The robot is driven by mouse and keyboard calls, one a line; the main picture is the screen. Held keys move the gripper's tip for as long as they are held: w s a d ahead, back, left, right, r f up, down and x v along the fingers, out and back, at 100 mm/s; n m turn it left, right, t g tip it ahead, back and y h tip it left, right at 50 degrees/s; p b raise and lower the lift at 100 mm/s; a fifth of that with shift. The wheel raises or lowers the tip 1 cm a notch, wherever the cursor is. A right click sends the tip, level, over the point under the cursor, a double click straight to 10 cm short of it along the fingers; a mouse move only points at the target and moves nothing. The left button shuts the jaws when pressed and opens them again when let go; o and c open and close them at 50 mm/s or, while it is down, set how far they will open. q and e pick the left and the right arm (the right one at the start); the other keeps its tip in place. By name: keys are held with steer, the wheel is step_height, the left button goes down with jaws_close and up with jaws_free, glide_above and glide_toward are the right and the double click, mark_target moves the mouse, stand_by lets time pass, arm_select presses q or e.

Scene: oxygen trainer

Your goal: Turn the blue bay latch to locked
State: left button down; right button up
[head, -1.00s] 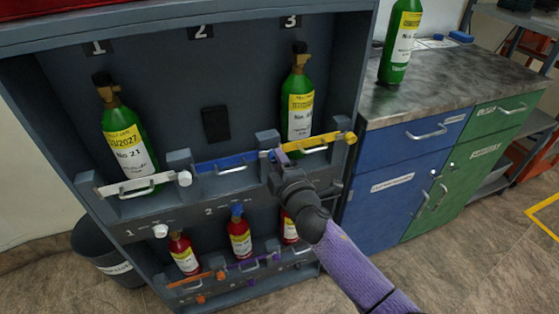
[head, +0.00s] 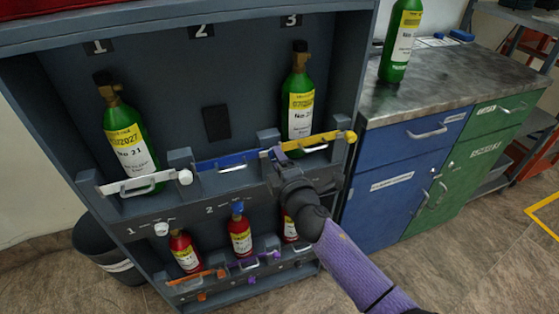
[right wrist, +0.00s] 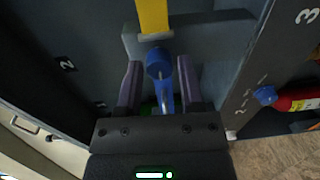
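The blue bay bar (head: 228,163) runs across the empty middle bay, under the number 2. A round blue latch knob (right wrist: 159,63) is at its right end, close to the yellow bar (right wrist: 152,14). My right gripper (head: 274,153) is at this end of the blue bar. In the right wrist view the two purple fingers of this gripper (right wrist: 160,85) stand apart, one on each side of the blue knob and bar. I see gaps beside the knob, so the fingers do not appear closed on it. In the head view the gripper largely hides the knob. My left gripper is not in view.
Green cylinders stand in bay 1 (head: 128,135) and bay 3 (head: 299,105), behind the white bar (head: 125,186) and yellow bar. Small red cylinders (head: 240,238) stand on the shelf below. A blue cabinet (head: 385,190) is close on the right, a grey bin (head: 95,250) at lower left.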

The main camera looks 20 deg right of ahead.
steer(key=shift+o, duration=1.3)
steer(key=s+p, duration=0.2)
steer(key=s, duration=0.8)
steer(key=s+d+f+m+g+h, duration=0.15)
steer(key=s+f+m+g, duration=0.3)
steer(key=s+f, duration=0.7)
steer(key=s+d+f+m+g, duration=0.35)
steer(key=s+f+g, duration=0.25)
steer(key=f, duration=1)
arm_select(q)
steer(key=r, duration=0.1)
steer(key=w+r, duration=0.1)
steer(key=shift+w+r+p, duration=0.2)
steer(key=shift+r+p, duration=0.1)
steer(key=shift+p, duration=0.1)
arm_select(e)
steer(key=s+f+m+g, duration=0.3)
steer(key=s+m+g, duration=0.1)
steer(key=s, duration=0.9)
steer(key=s+d+f+m+g, duration=0.1)
steer(key=s+f+m+g, duration=0.2)
steer(key=s, duration=1)
steer(key=shift+f+m+g, duration=0.35)
steer(key=shift+f+m, duration=0.15)
steer(key=shift+f, duration=0.15)
